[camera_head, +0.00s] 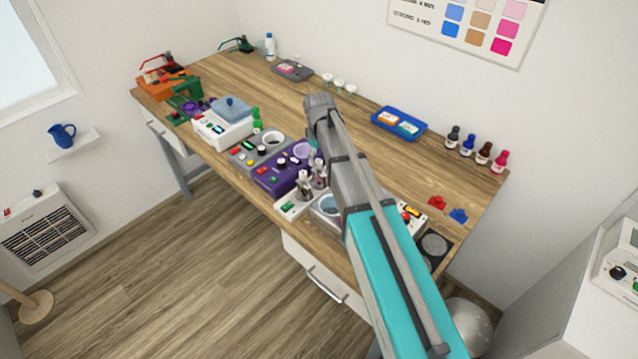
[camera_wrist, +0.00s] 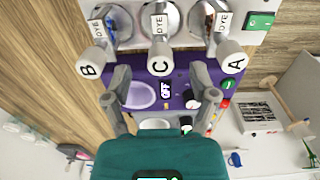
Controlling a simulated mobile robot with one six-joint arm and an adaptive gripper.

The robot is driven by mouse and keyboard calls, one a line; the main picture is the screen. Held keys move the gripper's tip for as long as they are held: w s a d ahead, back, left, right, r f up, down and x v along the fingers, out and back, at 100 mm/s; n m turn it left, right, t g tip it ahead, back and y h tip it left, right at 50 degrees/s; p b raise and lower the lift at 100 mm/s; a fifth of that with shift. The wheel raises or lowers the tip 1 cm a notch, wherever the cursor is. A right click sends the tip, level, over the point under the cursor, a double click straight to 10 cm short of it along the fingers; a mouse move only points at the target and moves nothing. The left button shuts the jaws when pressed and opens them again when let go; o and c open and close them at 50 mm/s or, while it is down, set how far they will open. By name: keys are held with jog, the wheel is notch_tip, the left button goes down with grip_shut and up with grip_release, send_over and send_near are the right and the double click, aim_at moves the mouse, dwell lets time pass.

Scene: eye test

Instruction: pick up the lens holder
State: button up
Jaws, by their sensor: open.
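I cannot single out the lens holder with certainty. A thin red frame-like piece (camera_head: 160,63) stands on an orange box at the far left of the table in the head view. A similar dark piece with green and red parts (camera_head: 237,45) stands at the back left. My gripper (camera_wrist: 160,76) is open with nothing between its fingers. It hangs over the purple unit (camera_wrist: 172,84), which has a lavender oval basin and an OFF label; the unit also shows in the head view (camera_head: 268,184). My arm hides part of the table there.
White dye holders labelled B (camera_wrist: 97,48), C (camera_wrist: 160,55) and A (camera_wrist: 228,55) stand close to the fingers. The wooden table (camera_head: 275,98) is clear mid-left.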

aim_at(319, 173)
jog(key=shift+f+b, duration=1)
jog(key=shift+f, duration=0.35)
grip_shut()
